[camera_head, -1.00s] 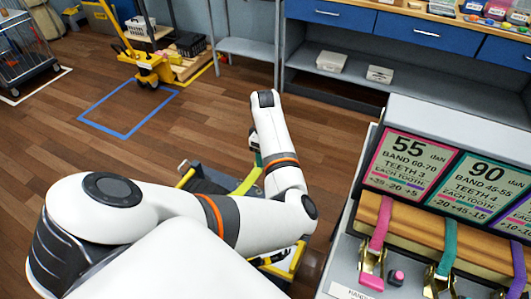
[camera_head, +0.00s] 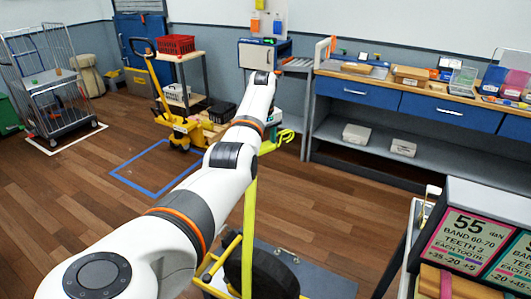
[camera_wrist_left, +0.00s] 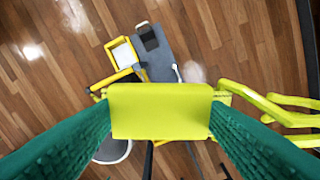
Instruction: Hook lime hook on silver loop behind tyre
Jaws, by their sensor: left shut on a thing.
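My left gripper (camera_head: 275,120) is mostly hidden behind my arm in the head view. In the left wrist view its two teal fingers are shut on the body of the lime hook (camera_wrist_left: 160,110). The hook's bent prongs stick out to the right there; the lime hook (camera_head: 284,138) also shows in the head view, raised high above the floor. A lime strap (camera_head: 249,215) hangs from it down to a yellow frame. The black tyre (camera_head: 262,274) stands at the bottom, partly behind the strap. My right gripper is not in view.
A grey plate (camera_head: 325,282) lies beside the tyre. The sign stand (camera_head: 470,240) is at the right. A workbench (camera_head: 440,112) with blue drawers stands behind. The wooden floor (camera_head: 340,195) between is open. A yellow pallet truck (camera_head: 178,130) is at the back left.

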